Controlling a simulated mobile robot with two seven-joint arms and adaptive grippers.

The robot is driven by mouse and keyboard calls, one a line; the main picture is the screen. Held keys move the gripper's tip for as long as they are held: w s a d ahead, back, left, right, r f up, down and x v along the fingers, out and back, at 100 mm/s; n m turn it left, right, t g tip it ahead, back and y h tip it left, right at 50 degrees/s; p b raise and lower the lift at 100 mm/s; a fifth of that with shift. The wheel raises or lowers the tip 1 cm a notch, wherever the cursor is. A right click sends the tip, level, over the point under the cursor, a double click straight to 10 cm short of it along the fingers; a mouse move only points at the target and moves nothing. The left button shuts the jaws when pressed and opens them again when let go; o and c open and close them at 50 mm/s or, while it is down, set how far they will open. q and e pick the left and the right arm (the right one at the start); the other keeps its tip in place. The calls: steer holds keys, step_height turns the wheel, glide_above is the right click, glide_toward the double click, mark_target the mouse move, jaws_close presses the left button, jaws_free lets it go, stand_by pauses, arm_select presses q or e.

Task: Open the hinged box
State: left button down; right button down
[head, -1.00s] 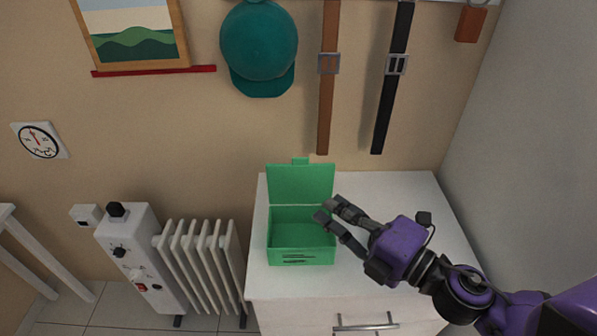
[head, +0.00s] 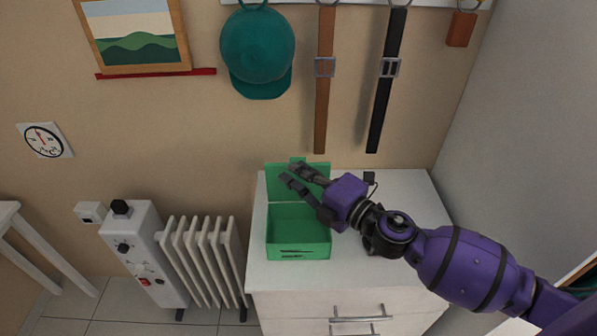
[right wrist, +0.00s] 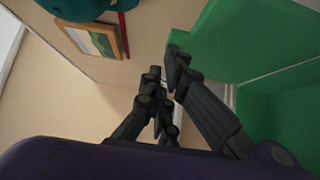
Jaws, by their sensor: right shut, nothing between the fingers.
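The green hinged box (head: 298,242) stands on the white cabinet top. Its lid (head: 276,190) is raised at the back, roughly upright, and the inside shows. My right gripper (head: 288,172) reaches in from the right, over the box. Its fingers are shut and empty, and they overlap the lid in the head view, hiding part of it. I cannot tell whether they touch it. In the right wrist view, the fingers (right wrist: 163,70) show beside the green box parts (right wrist: 285,110). My left gripper is not in view.
The white cabinet (head: 390,265) has free top surface right of the box. A white radiator (head: 200,255) stands left of it. A teal cap (head: 258,50), a brown belt (head: 323,110) and a black belt (head: 385,105) hang on the wall behind. A grey wall closes the right side.

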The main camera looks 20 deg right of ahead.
steer(key=w, duration=0.1)
steer(key=w+d+p, duration=0.1)
steer(key=shift+w+r, duration=0.3)
stand_by(0.3)
